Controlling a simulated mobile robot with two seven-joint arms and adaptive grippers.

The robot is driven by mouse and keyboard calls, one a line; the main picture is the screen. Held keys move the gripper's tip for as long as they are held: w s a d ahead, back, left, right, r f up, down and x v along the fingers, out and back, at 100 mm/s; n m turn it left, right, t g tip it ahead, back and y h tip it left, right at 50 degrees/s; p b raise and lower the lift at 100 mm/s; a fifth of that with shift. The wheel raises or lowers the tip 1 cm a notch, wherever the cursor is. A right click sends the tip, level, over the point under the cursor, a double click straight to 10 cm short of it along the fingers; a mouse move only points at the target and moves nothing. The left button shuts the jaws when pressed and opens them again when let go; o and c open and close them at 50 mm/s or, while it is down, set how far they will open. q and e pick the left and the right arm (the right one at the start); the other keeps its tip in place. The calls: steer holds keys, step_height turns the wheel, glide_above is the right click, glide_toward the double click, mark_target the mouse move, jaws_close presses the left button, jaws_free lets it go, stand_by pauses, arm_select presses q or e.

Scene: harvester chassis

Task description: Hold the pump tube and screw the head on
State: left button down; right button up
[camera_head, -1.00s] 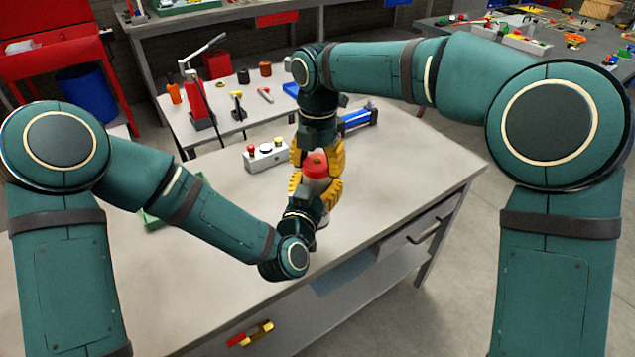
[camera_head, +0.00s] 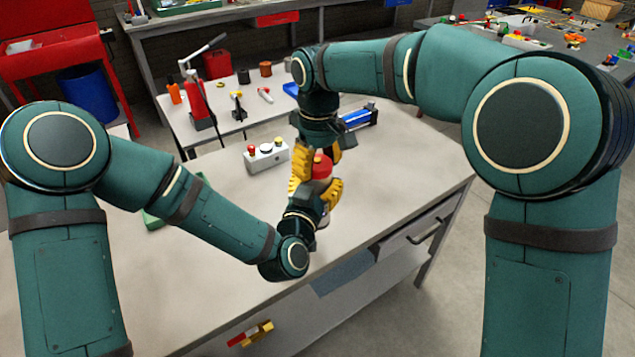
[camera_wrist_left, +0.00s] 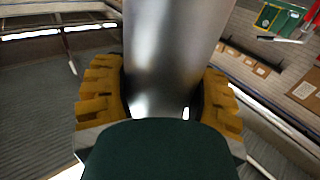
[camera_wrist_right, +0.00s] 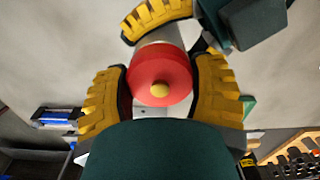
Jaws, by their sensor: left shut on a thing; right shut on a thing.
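The pump head (camera_head: 322,170) is a red cap with a brass knob in its middle. It shows at the end of the silver tube (camera_wrist_right: 155,36) in the right wrist view; whether its threads are engaged cannot be told. My right gripper (camera_wrist_right: 160,88) is shut on the red head, one yellow finger on each side. My left gripper (camera_wrist_left: 162,100) is shut on the smooth silver pump tube, which fills the middle of the left wrist view. In the head view, both grippers meet above the table's right part, and their fingers hide most of the tube.
The pale workbench (camera_head: 235,215) lies below both arms. A grey box with buttons (camera_head: 266,158) and a blue cylinder part (camera_head: 358,117) stand behind the grippers. A green tray (camera_head: 153,220) is partly hidden by my left arm. The bench's front middle is clear.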

steer(key=m, duration=0.9)
steer(key=shift+m, duration=0.4)
steer(key=m, duration=0.9)
steer(key=shift+w, duration=0.1)
steer(key=o, duration=1.4)
step_height(320, 180, up, 12)
steer(key=shift+w, duration=0.1)
